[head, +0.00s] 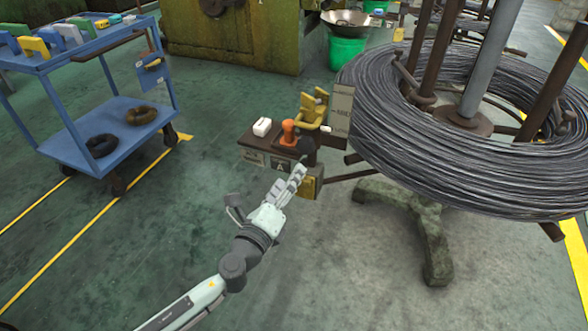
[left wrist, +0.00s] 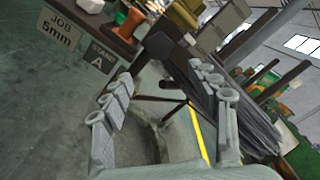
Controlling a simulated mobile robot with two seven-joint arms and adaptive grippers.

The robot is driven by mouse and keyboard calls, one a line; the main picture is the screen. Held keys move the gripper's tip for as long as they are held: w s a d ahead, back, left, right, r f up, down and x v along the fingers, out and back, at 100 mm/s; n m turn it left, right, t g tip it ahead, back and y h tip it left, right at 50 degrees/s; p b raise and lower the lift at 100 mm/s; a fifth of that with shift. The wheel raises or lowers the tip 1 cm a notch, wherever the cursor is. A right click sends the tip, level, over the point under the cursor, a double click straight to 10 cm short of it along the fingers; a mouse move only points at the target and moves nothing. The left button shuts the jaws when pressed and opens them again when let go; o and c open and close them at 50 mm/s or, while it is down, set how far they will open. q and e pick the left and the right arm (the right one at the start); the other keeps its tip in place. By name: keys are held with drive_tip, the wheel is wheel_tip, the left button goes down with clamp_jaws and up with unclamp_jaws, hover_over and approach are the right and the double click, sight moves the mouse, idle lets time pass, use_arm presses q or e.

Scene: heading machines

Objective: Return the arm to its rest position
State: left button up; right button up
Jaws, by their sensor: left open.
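My left arm comes in from the lower left of the head view. My left gripper (head: 297,178) is at its end, just in front of a small brown shelf (head: 258,139) on the wire stand. In the left wrist view the two fingers of the left gripper (left wrist: 165,95) are spread, with nothing between them. Beyond them are the shelf's labels (left wrist: 62,30), reading "JOB 5mm" and "STAND A". A dark knob-like part (left wrist: 158,45) shows close past the fingertips; I cannot tell whether they touch it. My right gripper is not in view.
On the shelf are a white block (head: 262,127), an orange piece (head: 289,133) and a yellow piece (head: 313,108). A large wire coil (head: 450,150) stands at right. A blue cart (head: 107,135) is at left, a green bucket (head: 346,50) behind. Floor at lower left is clear.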

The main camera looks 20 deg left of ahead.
use_arm(q)
drive_tip(key=shift+s, duration=0.25)
drive_tip(key=shift+a, duration=0.1)
drive_tip(key=s+a+f+n+g+y, duration=0.65)
drive_tip(key=a+f+n, duration=0.35)
drive_tip(key=n, duration=0.4)
drive_tip(key=s+d+f+n+g+h, duration=0.1)
drive_tip(key=s+f+n+g, duration=0.3)
drive_tip(key=s, duration=0.4)
drive_tip(key=s+d+f+n+g+h, duration=0.2)
drive_tip(key=s+f+n+g+h, duration=0.1)
drive_tip(key=s+f+n, duration=0.3)
drive_tip(key=shift+s+f+g+p, duration=0.45)
drive_tip(key=shift+s+f+g, duration=0.2)
drive_tip(key=shift+s, duration=0.55)
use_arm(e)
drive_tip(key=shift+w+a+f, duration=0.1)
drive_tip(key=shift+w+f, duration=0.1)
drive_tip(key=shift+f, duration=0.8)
